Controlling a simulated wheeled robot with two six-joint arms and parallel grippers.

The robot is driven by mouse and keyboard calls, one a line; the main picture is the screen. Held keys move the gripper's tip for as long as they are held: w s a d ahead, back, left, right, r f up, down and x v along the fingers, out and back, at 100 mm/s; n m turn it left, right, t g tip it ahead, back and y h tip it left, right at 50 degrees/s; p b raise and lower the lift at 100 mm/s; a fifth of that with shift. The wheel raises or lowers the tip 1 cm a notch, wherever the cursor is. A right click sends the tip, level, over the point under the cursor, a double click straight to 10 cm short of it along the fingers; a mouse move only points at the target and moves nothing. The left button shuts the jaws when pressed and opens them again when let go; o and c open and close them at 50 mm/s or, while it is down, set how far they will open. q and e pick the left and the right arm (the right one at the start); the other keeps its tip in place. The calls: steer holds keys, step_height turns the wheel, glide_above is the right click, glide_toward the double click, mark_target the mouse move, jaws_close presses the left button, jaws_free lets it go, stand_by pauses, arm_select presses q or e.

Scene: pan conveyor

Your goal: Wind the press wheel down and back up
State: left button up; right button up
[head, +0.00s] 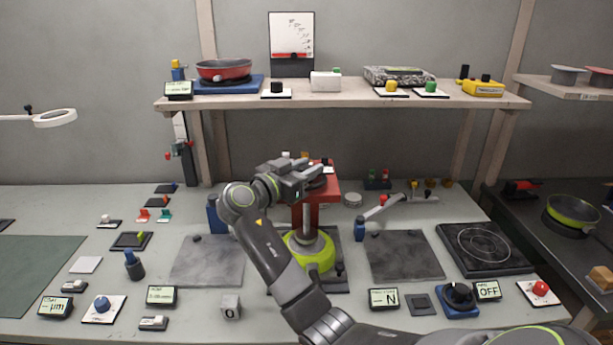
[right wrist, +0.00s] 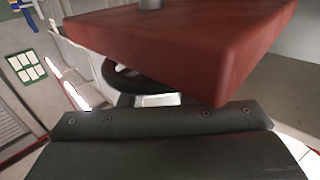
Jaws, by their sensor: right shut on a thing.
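The red press (head: 327,187) stands in the middle of the bench, with a steel ram above a lime-green round pan or base (head: 309,250). My right gripper (head: 303,180) is at the upper left of the press head and hides part of it. In the right wrist view the red press head (right wrist: 200,45) fills the upper part, close above a dark gripper finger (right wrist: 160,145). A dark curved rim, the press wheel (right wrist: 128,80), shows beyond the finger. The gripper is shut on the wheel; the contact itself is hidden. My left gripper is not in view.
Grey plates lie left (head: 207,265) and right (head: 403,262) of the press. A lever with a red tip (head: 383,200) stands at its right. A hotplate (head: 485,250) is farther right. A shelf (head: 350,101) with a red pan (head: 223,69) spans the back.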

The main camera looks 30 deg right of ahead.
stand_by(0.4)
steer(key=o, duration=0.9)
steer(key=shift+o, duration=0.2)
steer(key=b+v, duration=0.5)
steer(key=v, duration=1.2)
steer(key=shift+a, duration=0.25)
steer(key=shift+w, duration=0.1)
